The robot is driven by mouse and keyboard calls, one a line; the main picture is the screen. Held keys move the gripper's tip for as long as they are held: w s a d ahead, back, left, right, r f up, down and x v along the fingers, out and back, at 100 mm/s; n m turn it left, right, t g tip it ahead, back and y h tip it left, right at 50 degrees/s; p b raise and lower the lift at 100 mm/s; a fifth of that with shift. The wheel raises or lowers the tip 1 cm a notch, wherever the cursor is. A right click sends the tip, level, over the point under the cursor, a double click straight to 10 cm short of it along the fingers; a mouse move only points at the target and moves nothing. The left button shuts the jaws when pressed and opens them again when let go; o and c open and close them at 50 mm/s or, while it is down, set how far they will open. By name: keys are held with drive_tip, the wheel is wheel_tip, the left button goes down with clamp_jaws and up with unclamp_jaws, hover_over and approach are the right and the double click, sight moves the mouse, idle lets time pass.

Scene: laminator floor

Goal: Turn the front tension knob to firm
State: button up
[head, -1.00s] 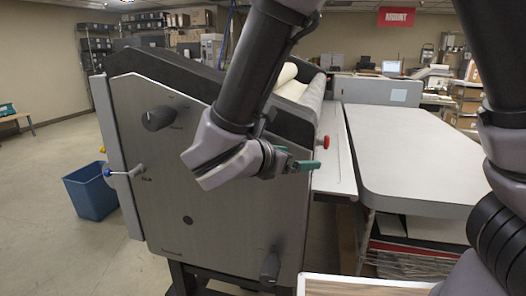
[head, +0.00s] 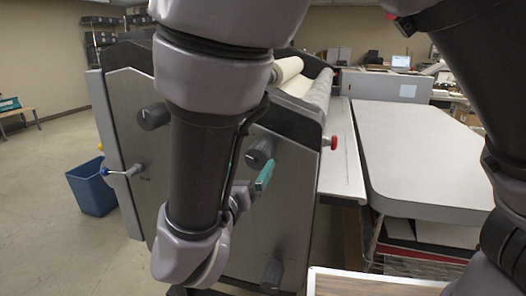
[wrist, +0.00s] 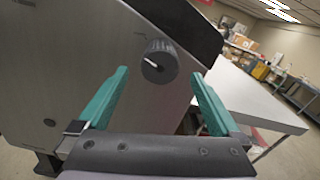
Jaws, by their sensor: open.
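The laminator's grey side panel (head: 135,185) carries several dark knobs. The upper right knob (head: 260,150) sits below the black top edge. In the wrist view a ribbed dark knob (wrist: 160,62) with a white pointer mark lies ahead, between and beyond the fingertips. It appears to be that same upper right knob. My gripper (head: 262,178) is open, its teal fingers just below that knob in the head view; the wrist view shows both fingers (wrist: 160,82) apart with nothing between them. I see no contact. The panel's print near the knob is not readable.
Another knob (head: 153,116) is at the panel's upper left and one (head: 272,275) low down. A blue-handled crank (head: 118,172) juts out left; a red knob (head: 334,142) is at right. A white table (head: 420,150) stands right, a blue bin (head: 92,190) left.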

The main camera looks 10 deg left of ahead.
sight(261, 152)
drive_tip(key=w, duration=0.9)
drive_tip(key=shift+d, duration=0.4)
drive_tip(key=c, duration=1.3)
